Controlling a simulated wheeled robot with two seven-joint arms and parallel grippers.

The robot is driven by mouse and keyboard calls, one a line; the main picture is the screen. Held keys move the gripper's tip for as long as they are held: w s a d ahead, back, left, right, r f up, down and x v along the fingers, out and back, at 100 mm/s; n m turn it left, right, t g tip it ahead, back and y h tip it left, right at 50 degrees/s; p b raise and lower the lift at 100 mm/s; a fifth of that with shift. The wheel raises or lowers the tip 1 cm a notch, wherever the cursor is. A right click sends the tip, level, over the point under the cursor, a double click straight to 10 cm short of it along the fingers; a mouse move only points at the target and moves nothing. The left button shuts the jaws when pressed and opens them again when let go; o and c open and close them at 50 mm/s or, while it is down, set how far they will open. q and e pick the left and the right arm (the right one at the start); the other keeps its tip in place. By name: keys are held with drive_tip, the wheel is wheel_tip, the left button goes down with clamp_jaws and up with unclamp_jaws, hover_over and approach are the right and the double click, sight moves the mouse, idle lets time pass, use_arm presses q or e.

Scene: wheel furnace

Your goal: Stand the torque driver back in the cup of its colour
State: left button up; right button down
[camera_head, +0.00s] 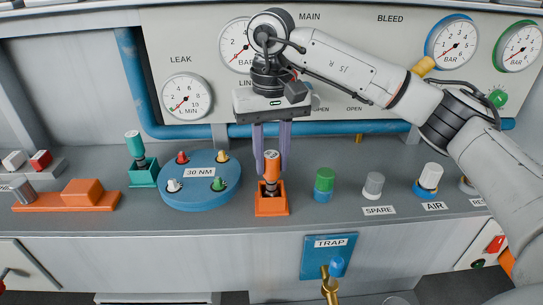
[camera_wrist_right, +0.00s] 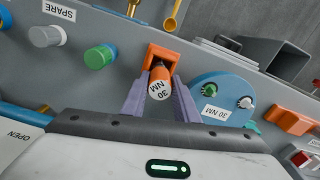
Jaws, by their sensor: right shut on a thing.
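The orange torque driver (camera_head: 271,167) stands upright with its lower end in the orange cup (camera_head: 271,206) on the shelf. Its cap reads 30 NM; the driver also shows in the right wrist view (camera_wrist_right: 160,86), with the orange cup (camera_wrist_right: 162,54) beyond it. My right gripper (camera_head: 272,168) points down from above, its purple fingers on both sides of the driver's handle, shut on it. A teal driver (camera_head: 134,143) stands in a teal cup (camera_head: 143,174) further left. My left gripper is in neither view.
A round blue 30 NM plate (camera_head: 200,198) with coloured studs stands just left of the orange cup. Green-blue (camera_head: 324,184), grey (camera_head: 373,185) and white-blue (camera_head: 429,179) knobs stand to the right. A blue pipe (camera_head: 180,131) and gauges line the back panel.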

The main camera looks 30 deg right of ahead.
drive_tip(key=shift+f, duration=0.15)
drive_tip(key=c, duration=1.3)
unclamp_jaws()
drive_tip(key=shift+o, duration=0.4)
drive_tip(key=o, duration=0.5)
